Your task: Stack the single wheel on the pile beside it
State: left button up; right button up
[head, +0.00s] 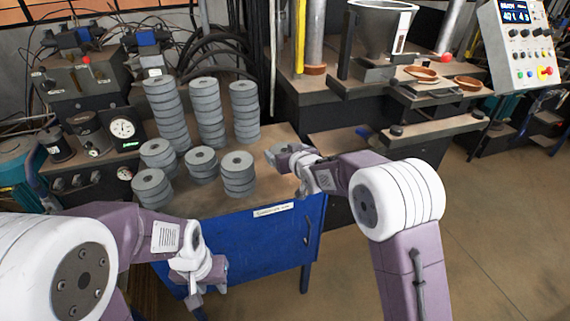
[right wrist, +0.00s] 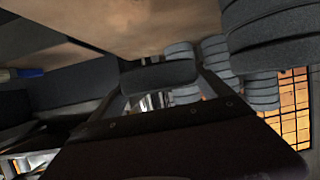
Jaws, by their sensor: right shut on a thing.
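My right gripper (head: 280,156) is above the right part of the brown tabletop, right of the grey wheel piles. In the right wrist view its two fingers are shut on a single grey wheel (right wrist: 160,77). In the head view that wheel is hard to tell from the gripper. The nearest pile (head: 238,175) is a short stack of grey wheels to the left of the gripper; large wheels (right wrist: 262,30) show at the upper right of the wrist view. My left gripper (head: 195,290) hangs low in front of the blue bench, away from the wheels; its opening is unclear.
Short piles (head: 202,164) (head: 157,155) (head: 151,187) stand left of the nearest pile. Three taller stacks (head: 166,114) (head: 207,114) (head: 244,112) stand behind. The tabletop (head: 275,188) is clear at the right. A machine with a dial gauge (head: 122,128) borders the left side.

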jog(key=shift+r, duration=1.05)
